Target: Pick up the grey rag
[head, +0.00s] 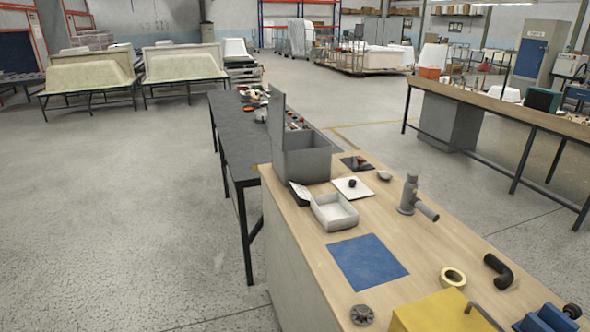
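I cannot make out a grey rag for certain in the head view. A wooden-topped workbench (300,225) stands in front of me at the right. A flat blue cloth or mat (367,262) lies on its near part. Small objects crowd the dark table (232,135) behind it, too small to tell apart. Neither of my grippers is in view.
The bench holds an open grey box (302,160), a white tray (334,212), a grey pipe fitting (409,195), a tape roll (453,277), a black elbow (498,270) and a yellow object (437,313). The floor (110,210) at left is clear.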

